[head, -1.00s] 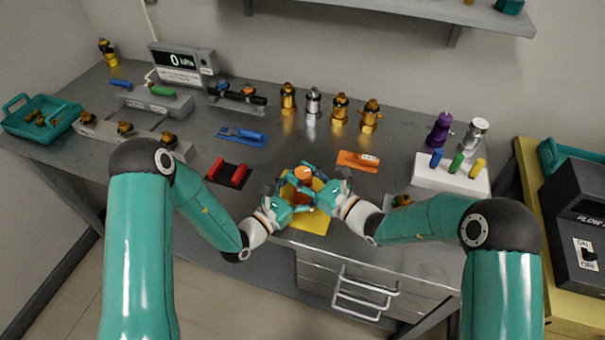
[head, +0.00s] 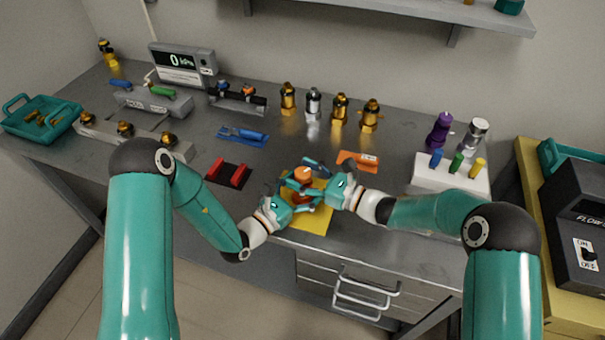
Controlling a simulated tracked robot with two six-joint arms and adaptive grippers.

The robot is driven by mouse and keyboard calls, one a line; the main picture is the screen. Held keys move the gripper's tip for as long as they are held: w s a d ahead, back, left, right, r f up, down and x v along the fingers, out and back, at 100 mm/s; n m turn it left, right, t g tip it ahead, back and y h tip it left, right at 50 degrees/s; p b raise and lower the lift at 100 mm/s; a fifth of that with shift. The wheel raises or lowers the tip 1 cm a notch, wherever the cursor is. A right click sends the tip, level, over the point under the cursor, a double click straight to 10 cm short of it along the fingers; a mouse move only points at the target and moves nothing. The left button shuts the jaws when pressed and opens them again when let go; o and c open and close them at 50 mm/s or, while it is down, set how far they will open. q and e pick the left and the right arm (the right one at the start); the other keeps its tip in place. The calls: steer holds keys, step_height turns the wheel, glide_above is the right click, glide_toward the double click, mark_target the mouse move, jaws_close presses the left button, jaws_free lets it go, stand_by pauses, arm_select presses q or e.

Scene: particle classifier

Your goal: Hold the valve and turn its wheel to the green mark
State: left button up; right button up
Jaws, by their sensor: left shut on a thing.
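The valve shows its round orange wheel (head: 303,174) on top, above the yellow mat (head: 317,222) near the front edge of the bench. My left gripper (head: 300,202) is shut on the valve's body below the wheel, coming from the left. My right gripper (head: 314,180) is at the right of the wheel with its fingers spread apart, one behind the wheel and one in front. I cannot tell whether they touch it. The fingers hide most of the valve's body. The green mark is too small or hidden to see.
A red holder (head: 228,173) and a blue mat (head: 243,137) lie to the left. An orange mat (head: 358,161) lies just behind my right gripper. Several brass fittings stand at the back. A white block (head: 451,172) with coloured pegs stands at the right.

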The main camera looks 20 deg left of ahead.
steer(key=v, duration=1.2)
steer(key=shift+w+f, duration=0.1)
steer(key=a+m+t, duration=0.1)
steer(key=a, duration=0.2)
steer(key=w+a+m+t+h, duration=0.1)
steer(key=a+t, duration=0.1)
steer(key=a, duration=0.2)
steer(key=w+a+m+t+h, duration=0.1)
steer(key=a, duration=0.3)
steer(key=shift+w+a+r+m+t, duration=0.2)
steer(key=shift+w+r+m+t, duration=0.1)
steer(key=shift+r+t, duration=0.1)
stand_by(0.4)
steer(key=c, duration=1.2)
